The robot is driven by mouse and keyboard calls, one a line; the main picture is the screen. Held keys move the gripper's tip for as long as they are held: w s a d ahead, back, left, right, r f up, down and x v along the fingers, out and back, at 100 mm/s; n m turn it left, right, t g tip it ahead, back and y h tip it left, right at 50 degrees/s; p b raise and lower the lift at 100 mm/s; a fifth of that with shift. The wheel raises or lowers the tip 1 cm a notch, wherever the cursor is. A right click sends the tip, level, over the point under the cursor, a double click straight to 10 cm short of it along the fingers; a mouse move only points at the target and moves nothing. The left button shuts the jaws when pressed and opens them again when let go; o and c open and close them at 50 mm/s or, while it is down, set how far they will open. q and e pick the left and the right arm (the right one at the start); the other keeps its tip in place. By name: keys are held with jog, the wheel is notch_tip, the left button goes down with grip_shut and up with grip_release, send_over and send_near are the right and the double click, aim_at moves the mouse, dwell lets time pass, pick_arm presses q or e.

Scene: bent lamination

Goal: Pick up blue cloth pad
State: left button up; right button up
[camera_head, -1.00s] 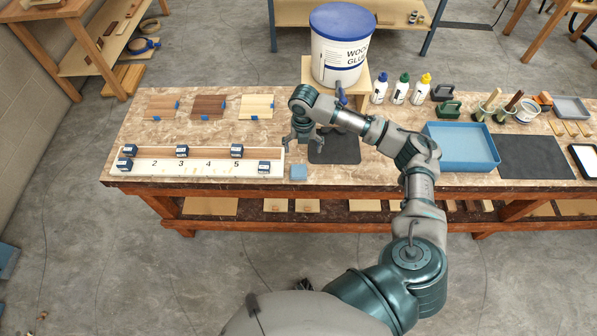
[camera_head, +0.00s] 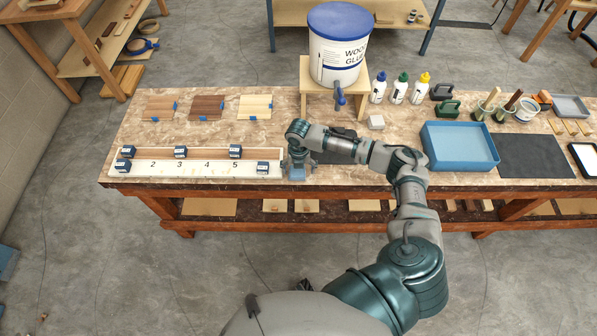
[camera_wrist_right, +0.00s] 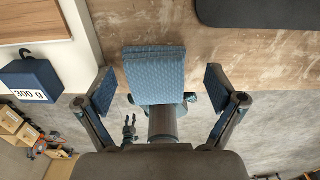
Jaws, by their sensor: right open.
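The blue cloth pad (camera_head: 297,174) lies near the front edge of the workbench, just right of the white numbered board. In the right wrist view the pad (camera_wrist_right: 154,73) is a textured blue square between the two fingers. My right gripper (camera_head: 297,168) is over the pad and hides part of it. In the right wrist view the right gripper (camera_wrist_right: 160,90) is open, with a finger on each side and a gap between each finger and the pad.
The numbered board (camera_head: 218,168) with several dark blue weights (camera_head: 263,168) stands close on the left. A dark mat (camera_head: 335,157) lies behind the arm. A blue tray (camera_head: 460,146) and the glue bucket stand (camera_head: 335,72) are farther off. The bench's front edge is close.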

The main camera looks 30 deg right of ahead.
jog(key=shift+a+r, duration=0.15)
jog(key=shift+a, duration=0.15)
jog(key=c, duration=0.8)
jog(key=shift+a, duration=0.25)
jog(key=shift+c, duration=1.2)
jog(key=shift+d+r, duration=0.1)
jog(key=shift+d+r, duration=0.25)
jog(key=shift+r, duration=0.2)
notch_tip(320, 180, up, 2)
jog(key=shift+d+r, duration=0.1)
jog(key=s+a+r, duration=0.1)
jog(key=s+a, duration=0.2)
jog(key=a, duration=0.4)
jog(key=s+a, duration=0.4)
jog(key=a, duration=0.3)
jog(key=shift+a+r, duration=0.35)
jog(key=shift+s, duration=0.1)
